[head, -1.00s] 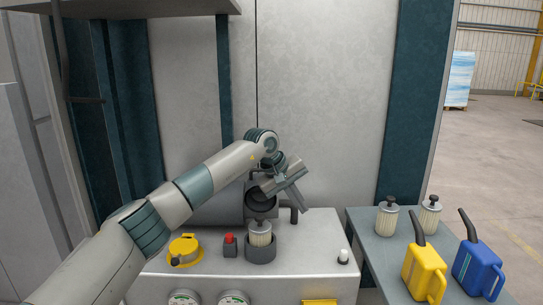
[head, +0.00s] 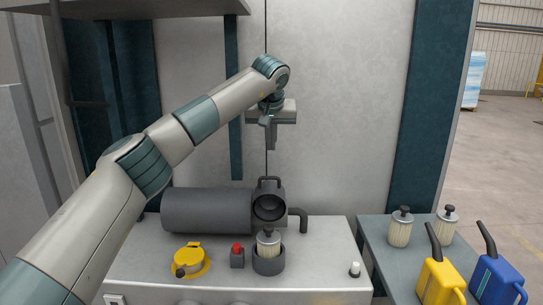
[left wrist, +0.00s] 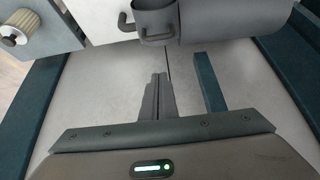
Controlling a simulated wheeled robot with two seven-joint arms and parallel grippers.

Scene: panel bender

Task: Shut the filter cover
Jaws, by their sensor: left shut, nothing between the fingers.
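The filter cover (head: 284,200) stands raised behind the filter cup (head: 268,262), its dark round hollow facing forward and its handle (head: 269,181) on top. A pale pleated filter (head: 268,243) with a dark knob stands in the cup. My left gripper (head: 270,147) is above the cover, apart from it, fingers pointing down. The left wrist view shows its fingers (left wrist: 158,97) together and empty, with the cover (left wrist: 153,20) and its handle (left wrist: 156,37) beyond them. My right gripper is not in view.
A grey horizontal cylinder (head: 205,211) lies left of the cover; a bent pipe (head: 300,217) is right. A yellow cap (head: 190,262) and red button (head: 237,249) sit in front. The side table (head: 380,251) holds spare filters and yellow (head: 440,283) and blue (head: 492,275) cans.

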